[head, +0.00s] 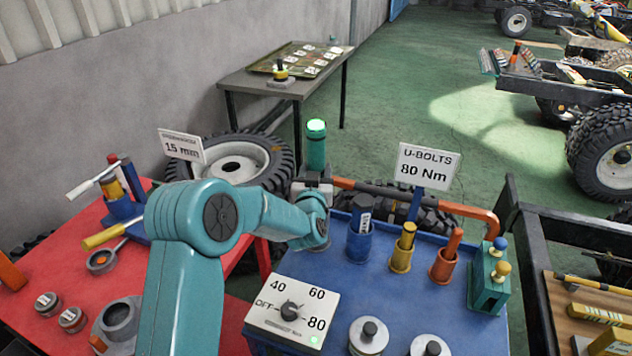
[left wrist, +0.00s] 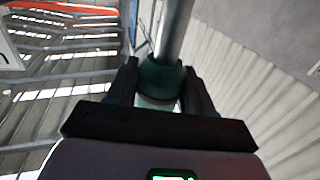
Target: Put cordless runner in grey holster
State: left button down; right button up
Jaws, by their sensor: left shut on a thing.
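My left gripper (head: 317,184) is shut on an upright teal tool with a glowing green top, which looks like the cordless runner (head: 316,152). It is held above the back left of the blue table. In the left wrist view, the fingers (left wrist: 160,88) close on the tool's teal collar (left wrist: 160,72), with a grey shaft beyond it. A round grey holder with a dark opening, possibly the grey holster (head: 119,318), stands on the red table at the lower left, partly behind my left arm. It is well apart from the tool. My right gripper is out of view.
The blue table (head: 385,285) bears blue, yellow and orange holders, a dial box (head: 292,310) and a U-bolts sign (head: 425,167). An orange bar (head: 415,193) crosses its back edge. The red table (head: 40,330) holds sockets and a 15 mm sign (head: 181,146).

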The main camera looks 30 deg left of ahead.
pick_arm(q)
jog(key=f, duration=0.3)
jog(key=shift+w+a+f, duration=0.1)
jog(key=shift+w+f, duration=0.05)
jog(key=shift+w, duration=0.1)
jog(key=shift+s+r, duration=0.2)
jog(key=shift+s, duration=0.05)
jog(key=shift+w+f, duration=0.15)
jog(key=shift+f, duration=0.15)
jog(key=shift+c, duration=2.2)
grip_release()
jog(key=shift+f, duration=0.1)
